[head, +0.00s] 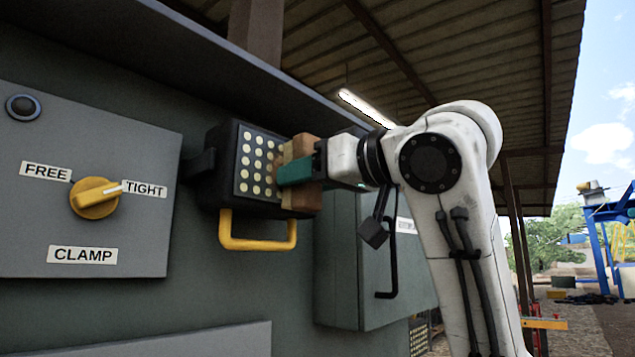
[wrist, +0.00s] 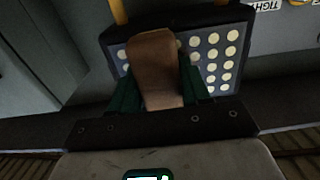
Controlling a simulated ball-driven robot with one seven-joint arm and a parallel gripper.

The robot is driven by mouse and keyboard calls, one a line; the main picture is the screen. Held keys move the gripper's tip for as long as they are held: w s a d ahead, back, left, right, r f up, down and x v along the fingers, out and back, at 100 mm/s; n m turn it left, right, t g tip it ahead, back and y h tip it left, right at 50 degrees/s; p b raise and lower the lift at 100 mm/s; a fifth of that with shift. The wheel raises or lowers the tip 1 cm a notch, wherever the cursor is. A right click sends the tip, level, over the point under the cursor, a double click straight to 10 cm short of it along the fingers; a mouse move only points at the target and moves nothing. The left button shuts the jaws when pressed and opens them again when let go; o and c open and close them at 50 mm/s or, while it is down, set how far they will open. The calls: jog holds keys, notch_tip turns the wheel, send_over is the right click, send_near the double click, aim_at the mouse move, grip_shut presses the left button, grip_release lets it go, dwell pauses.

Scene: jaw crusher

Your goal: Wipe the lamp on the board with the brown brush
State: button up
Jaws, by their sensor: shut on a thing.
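The lamp (head: 257,165) looks to be the black box with a grid of pale round dots and a yellow handle below it. It also shows in the wrist view (wrist: 222,62), behind the brush. The brown brush (head: 300,148) is a block held at the right part of the lamp's face. In the wrist view the brush (wrist: 153,62) covers the middle of the dot grid. My gripper (head: 295,173) is shut on the brush, its green fingers on either side. I cannot tell whether the brush touches the face.
A grey board (head: 120,140) at left carries a yellow knob (head: 96,198) pointing to TIGHT, with CLAMP below, and a dark round fitting (head: 23,107). A grey cabinet (head: 345,270) stands right of the lamp, below my arm. Open yard lies at far right.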

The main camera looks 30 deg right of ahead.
aim_at(268, 170)
jog(key=shift+s+a+f+b, duration=0.15)
jog(key=shift+s+a, duration=0.15)
jog(key=shift+a, duration=0.75)
jog(key=shift+s+a+r+b, duration=0.15)
jog(key=shift+s+a, duration=0.1)
jog(key=shift+a, duration=0.75)
jog(key=shift+s+r+p, duration=0.1)
jog(key=shift+r+p, duration=0.35)
jog(key=shift+w+d, duration=0.25)
jog(key=shift+d, duration=0.75)
jog(key=shift+w+d, duration=0.25)
jog(key=shift+d, duration=0.75)
jog(key=d, duration=0.1)
jog(key=w+d, duration=0.1)
jog(key=d, duration=0.1)
jog(key=shift+w+d, duration=0.2)
jog(key=shift+w, duration=0.1)
jog(key=shift+s+a+b, duration=0.2)
jog(key=shift+s+a, duration=0.25)
jog(key=shift+a, duration=0.75)
jog(key=shift+s+a+b, duration=0.15)
jog(key=shift+s+a, duration=0.25)
jog(key=shift+a, duration=0.85)
jog(key=shift+s+a+b, duration=0.2)
jog(key=shift+s+a, duration=0.25)
jog(key=shift+a, duration=0.75)
jog(key=shift+s, duration=0.1)
